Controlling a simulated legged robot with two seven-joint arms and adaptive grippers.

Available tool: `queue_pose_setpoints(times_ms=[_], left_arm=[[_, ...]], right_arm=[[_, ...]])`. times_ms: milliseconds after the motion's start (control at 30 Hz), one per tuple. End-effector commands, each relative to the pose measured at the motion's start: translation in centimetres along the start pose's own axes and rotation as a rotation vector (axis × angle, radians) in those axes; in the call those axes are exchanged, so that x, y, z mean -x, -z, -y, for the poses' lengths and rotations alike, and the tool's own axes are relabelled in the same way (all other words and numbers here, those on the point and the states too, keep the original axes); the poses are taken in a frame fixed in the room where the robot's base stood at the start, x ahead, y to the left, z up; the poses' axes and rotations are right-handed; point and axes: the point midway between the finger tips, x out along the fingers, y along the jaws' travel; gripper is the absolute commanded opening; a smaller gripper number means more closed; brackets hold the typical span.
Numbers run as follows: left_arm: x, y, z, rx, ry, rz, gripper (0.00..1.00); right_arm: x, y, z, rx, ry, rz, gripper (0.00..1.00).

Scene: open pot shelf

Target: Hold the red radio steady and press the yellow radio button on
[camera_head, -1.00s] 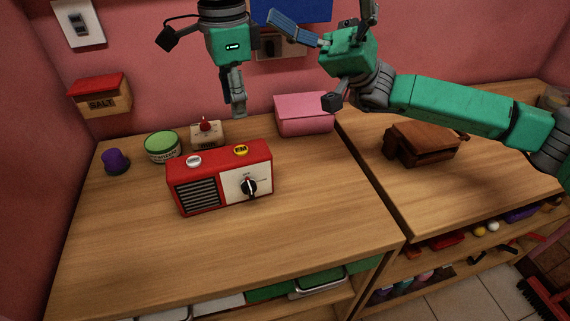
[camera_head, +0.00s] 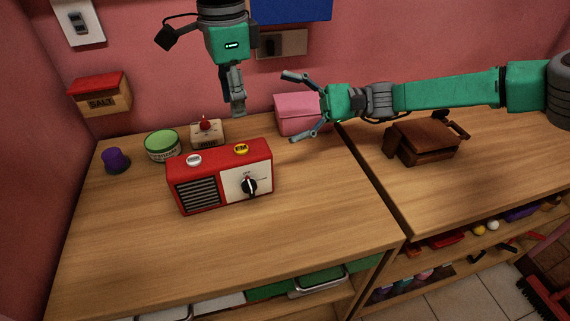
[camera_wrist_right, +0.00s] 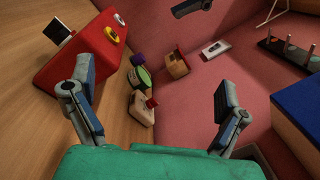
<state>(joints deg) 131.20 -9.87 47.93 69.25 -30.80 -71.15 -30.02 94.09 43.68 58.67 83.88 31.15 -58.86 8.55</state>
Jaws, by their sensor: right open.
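The red radio (camera_head: 222,158) stands upright on the wooden counter, with a yellow button (camera_head: 241,149) and a white button (camera_head: 194,160) on top and a black dial in front. My left gripper (camera_head: 237,108) points down above and behind the radio, apart from it; its fingers show edge-on, so their opening is unclear. My right gripper (camera_head: 296,108) is open and empty, to the right of the radio and above it, with its fingers pointing left. In the right wrist view the radio (camera_wrist_right: 75,55) and the yellow button (camera_wrist_right: 111,33) lie beyond the left finger.
A pink box (camera_head: 290,117) stands behind my right gripper. A green-lidded tin (camera_head: 162,146), a purple item (camera_head: 116,160) and a cream box with a red top (camera_head: 207,134) stand behind and left of the radio. A brown box (camera_head: 425,142) sits at right. Counter in front is clear.

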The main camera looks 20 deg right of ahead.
Motion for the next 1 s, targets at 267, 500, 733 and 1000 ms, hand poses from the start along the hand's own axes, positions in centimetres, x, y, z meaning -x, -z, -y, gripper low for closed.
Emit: queue_pose_setpoints(times_ms=[267, 500, 733, 1000], left_arm=[[0.0, 0.0, 0.0, 0.0, -0.001, 0.0, 0.34], [0.0, -0.1, 0.0, 0.0, 0.0, -0.001, 0.34], [0.0, 0.0, 0.0, 0.0, 0.0, 0.0, 0.34], [0.0, 0.0, 0.0, 0.0, 0.0, 0.0, 0.34]], right_arm=[[-2.0, 4.7, -6.2, -0.587, -0.162, -0.159, 0.95], [-1.8, 4.8, -11.0, -0.77, -0.131, -0.049, 0.95], [-3.4, 4.7, -11.7, -0.789, -0.12, -0.03, 0.95], [-7.4, 4.6, -12.2, -0.788, -0.121, -0.031, 0.95]])
